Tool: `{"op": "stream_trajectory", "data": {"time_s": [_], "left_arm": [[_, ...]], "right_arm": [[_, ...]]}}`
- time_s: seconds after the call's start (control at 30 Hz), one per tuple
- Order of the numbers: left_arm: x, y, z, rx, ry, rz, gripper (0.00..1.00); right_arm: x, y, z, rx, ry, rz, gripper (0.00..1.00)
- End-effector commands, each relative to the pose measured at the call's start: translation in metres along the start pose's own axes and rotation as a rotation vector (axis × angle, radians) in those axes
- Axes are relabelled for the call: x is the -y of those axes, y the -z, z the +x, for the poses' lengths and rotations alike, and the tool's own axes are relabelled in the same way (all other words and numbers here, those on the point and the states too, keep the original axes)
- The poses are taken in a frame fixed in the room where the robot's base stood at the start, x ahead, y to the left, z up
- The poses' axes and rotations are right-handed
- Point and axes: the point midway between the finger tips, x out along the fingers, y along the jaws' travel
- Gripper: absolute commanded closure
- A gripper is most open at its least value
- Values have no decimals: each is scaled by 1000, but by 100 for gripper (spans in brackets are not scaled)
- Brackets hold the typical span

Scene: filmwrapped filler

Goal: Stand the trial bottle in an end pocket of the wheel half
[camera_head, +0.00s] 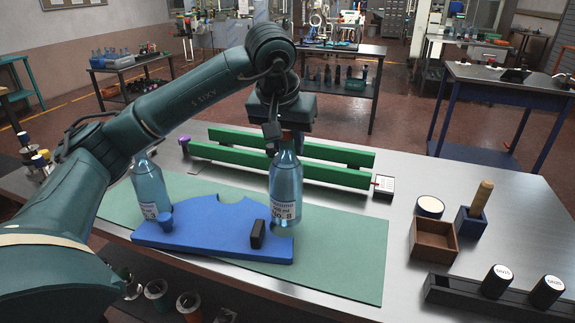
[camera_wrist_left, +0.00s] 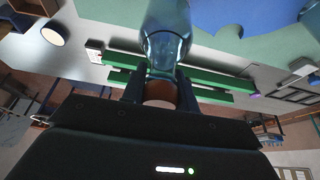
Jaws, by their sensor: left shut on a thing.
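My left gripper (camera_head: 283,140) is shut on the neck of the trial bottle (camera_head: 286,184), a clear blue bottle labelled No. 8. The bottle is upright at the right end of the wheel half (camera_head: 205,240), a flat blue plate with scalloped pockets along its far edge. I cannot tell whether its base touches the mat or hangs just above it. In the left wrist view the bottle (camera_wrist_left: 167,35) runs up from between the fingers, its brown and white cap end nearest the camera. A similar bottle (camera_head: 150,188) stands at the plate's left end, partly behind my arm. My right gripper is not in view.
The wheel half carries a blue knob (camera_head: 165,221) and a black block (camera_head: 257,234). It lies on a green mat (camera_head: 345,255). Green rails (camera_head: 320,153) run behind. A wooden box (camera_head: 432,242), a blue block with a wooden handle (camera_head: 471,222) and a black rack (camera_head: 470,296) stand right.

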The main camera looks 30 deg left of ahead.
Motion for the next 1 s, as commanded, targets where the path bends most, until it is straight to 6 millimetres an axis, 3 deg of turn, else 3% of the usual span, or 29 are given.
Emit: {"op": "stream_trajectory", "data": {"time_s": [0.37, 0.73, 0.77, 1.0], "left_arm": [[0, -14, 34, -2, -1, -1, 100], [0, -16, 39, -4, -2, -1, 100], [0, -17, 40, -1, 0, 0, 70], [0, -16, 39, 0, 0, 0, 50]], "right_arm": [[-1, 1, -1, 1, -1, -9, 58], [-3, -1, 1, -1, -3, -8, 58], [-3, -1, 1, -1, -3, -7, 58], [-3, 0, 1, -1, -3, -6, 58]]}}
